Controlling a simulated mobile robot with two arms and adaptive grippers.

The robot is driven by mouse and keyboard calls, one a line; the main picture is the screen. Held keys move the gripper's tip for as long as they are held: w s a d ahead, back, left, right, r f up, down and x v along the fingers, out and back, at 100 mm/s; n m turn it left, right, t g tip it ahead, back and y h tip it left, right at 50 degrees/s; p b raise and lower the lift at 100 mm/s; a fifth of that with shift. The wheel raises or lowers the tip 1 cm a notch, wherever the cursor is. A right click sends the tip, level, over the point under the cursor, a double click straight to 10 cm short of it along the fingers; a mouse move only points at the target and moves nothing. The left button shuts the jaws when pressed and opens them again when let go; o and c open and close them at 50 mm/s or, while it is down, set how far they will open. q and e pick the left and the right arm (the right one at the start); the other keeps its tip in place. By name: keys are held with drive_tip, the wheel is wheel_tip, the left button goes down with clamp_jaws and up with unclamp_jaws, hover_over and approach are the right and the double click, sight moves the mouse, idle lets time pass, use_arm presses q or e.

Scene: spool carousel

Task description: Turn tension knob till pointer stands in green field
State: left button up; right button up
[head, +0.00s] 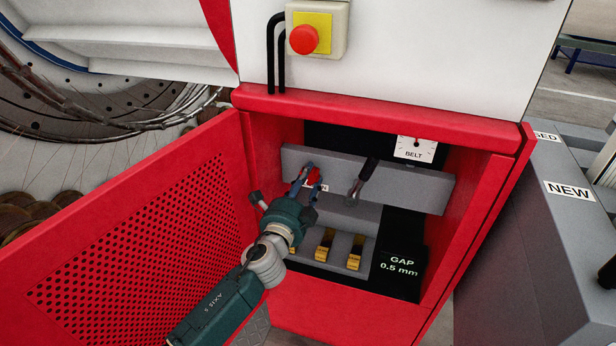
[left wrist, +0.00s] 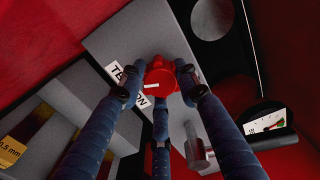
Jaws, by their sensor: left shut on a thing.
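The red tension knob (head: 314,176) sits on a grey panel inside the open red cabinet. In the left wrist view the knob (left wrist: 159,78) has a white line on its face, beside a partly covered label (left wrist: 130,84). My left gripper (head: 305,180) has its blue fingers closed around the knob; the fingers also show in the left wrist view (left wrist: 161,85). The white belt gauge (head: 416,149) is at the upper right, its top cut off by the cabinet edge. In the left wrist view the gauge (left wrist: 266,122) is small and slanted; I cannot tell where its pointer stands. My right gripper is not in view.
A black-handled lever (head: 368,170) stands right of the knob. Several yellow-ended gauges (head: 325,246) and a gap display (head: 402,264) are below. The perforated red door (head: 130,240) hangs open at left. A red stop button (head: 304,39) is above.

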use_arm(q)
drive_tip(key=shift+w+a+f+m, duration=0.1)
drive_tip(key=shift+a+f+m, duration=0.15)
drive_tip(key=shift+m, duration=0.75)
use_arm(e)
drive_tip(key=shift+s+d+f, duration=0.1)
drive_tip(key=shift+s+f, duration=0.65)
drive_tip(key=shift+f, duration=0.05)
use_arm(q)
drive_tip(key=shift+a+r, duration=0.1)
drive_tip(key=o, duration=1.1)
drive_tip(key=shift+o, duration=0.2)
drive_tip(key=shift+r, duration=0.15)
drive_tip(key=v, duration=1.2)
